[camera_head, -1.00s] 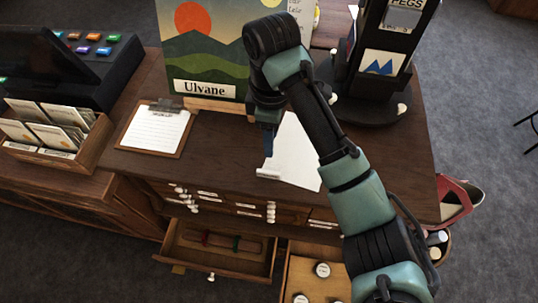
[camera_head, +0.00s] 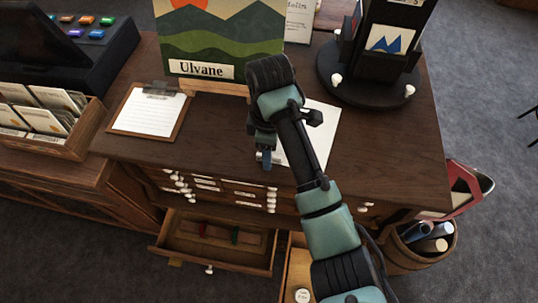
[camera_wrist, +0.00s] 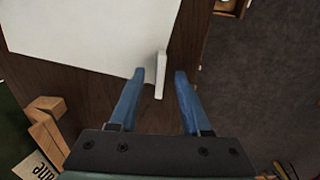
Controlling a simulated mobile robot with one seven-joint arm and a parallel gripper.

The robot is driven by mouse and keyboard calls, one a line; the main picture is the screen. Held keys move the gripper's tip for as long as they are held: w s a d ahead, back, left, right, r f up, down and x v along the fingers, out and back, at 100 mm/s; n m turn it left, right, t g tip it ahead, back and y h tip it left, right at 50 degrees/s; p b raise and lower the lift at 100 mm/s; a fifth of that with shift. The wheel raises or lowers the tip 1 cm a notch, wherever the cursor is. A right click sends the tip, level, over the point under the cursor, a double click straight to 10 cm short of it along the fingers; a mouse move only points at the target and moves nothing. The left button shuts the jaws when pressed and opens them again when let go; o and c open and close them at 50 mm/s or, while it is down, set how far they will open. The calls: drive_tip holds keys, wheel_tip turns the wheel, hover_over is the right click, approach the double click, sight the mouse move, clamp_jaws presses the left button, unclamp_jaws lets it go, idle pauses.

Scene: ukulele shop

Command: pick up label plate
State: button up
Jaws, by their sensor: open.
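A small white plate (camera_wrist: 161,74), which looks like the label plate, is seen nearly edge-on as a narrow strip in the wrist view. It stands at the edge of a white sheet (camera_wrist: 90,32) near the desk's front edge. My gripper (camera_wrist: 160,72) is open, with one blue fingertip on each side of the strip; I cannot tell whether either touches it. In the head view my gripper (camera_head: 266,160) is low at the front edge of the desk and hides most of the plate. The sheet (camera_head: 322,135) lies partly behind my arm.
The wooden desk (camera_head: 225,125) holds a clipboard (camera_head: 150,112), an "Ulvane" picture (camera_head: 225,35) and a dark rotating stand (camera_head: 372,95). An open drawer (camera_head: 215,256) juts out below the front edge. A basket (camera_head: 425,262) stands at the right.

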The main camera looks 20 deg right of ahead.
drive_tip(key=c, duration=0.7)
clamp_jaws()
drive_tip(key=shift+r, duration=0.15)
